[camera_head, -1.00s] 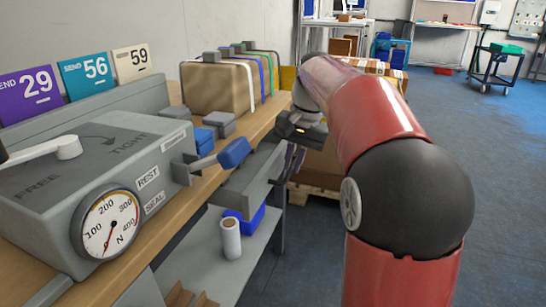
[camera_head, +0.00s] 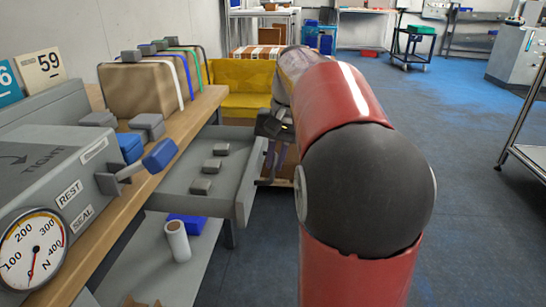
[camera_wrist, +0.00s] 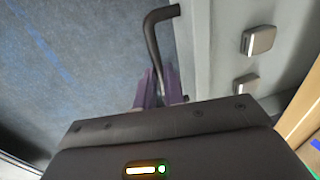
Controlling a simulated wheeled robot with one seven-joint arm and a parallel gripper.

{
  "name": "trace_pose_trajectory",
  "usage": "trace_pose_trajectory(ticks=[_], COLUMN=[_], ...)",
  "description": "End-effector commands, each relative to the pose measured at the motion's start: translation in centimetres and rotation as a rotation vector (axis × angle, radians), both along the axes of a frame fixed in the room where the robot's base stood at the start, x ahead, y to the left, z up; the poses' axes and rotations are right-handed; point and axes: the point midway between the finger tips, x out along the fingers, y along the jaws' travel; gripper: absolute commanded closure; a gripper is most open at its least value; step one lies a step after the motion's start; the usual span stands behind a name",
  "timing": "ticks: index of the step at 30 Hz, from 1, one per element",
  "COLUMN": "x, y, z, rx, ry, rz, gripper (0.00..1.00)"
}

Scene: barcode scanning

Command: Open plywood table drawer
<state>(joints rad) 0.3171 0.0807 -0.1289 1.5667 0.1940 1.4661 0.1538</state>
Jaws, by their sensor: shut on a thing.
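The grey drawer (camera_head: 178,178) of the plywood table (camera_head: 140,195) stands pulled out from under the tabletop in the head view, and its inside is visible. Several small grey blocks (camera_head: 213,166) lie in it. My gripper (camera_head: 276,158) is at the drawer's outer front, with its purple fingers shut on the dark bar handle (camera_wrist: 152,42). In the wrist view the fingers of my gripper (camera_wrist: 158,84) straddle the handle. The drawer's grey wall (camera_wrist: 199,45) runs beside it. Part of the handle is hidden by the gripper.
On the tabletop are a grey box with a dial (camera_head: 36,246), a blue-ended lever (camera_head: 160,154) and a cardboard box (camera_head: 140,88) with straps. A lower shelf (camera_head: 150,265) holds a white roll (camera_head: 177,240). A yellow bin (camera_head: 243,85) stands behind. Floor on the right is open.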

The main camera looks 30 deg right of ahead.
Motion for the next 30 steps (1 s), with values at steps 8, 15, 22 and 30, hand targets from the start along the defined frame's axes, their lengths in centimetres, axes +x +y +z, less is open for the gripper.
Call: trace_pose_trajectory(ticks=[8, 15, 22, 30], x=[0.0, 0.0, -0.4, -0.7], y=[0.0, -0.1, -0.7, -1.2], z=[0.1, 0.7, 4.5, 7.5], rx=[-0.001, -0.001, -0.002, -0.001], ry=[-0.003, -0.004, -0.004, -0.004], rz=[-0.001, -0.001, -0.002, -0.001], gripper=[0.80, 0.80, 0.80, 0.80])
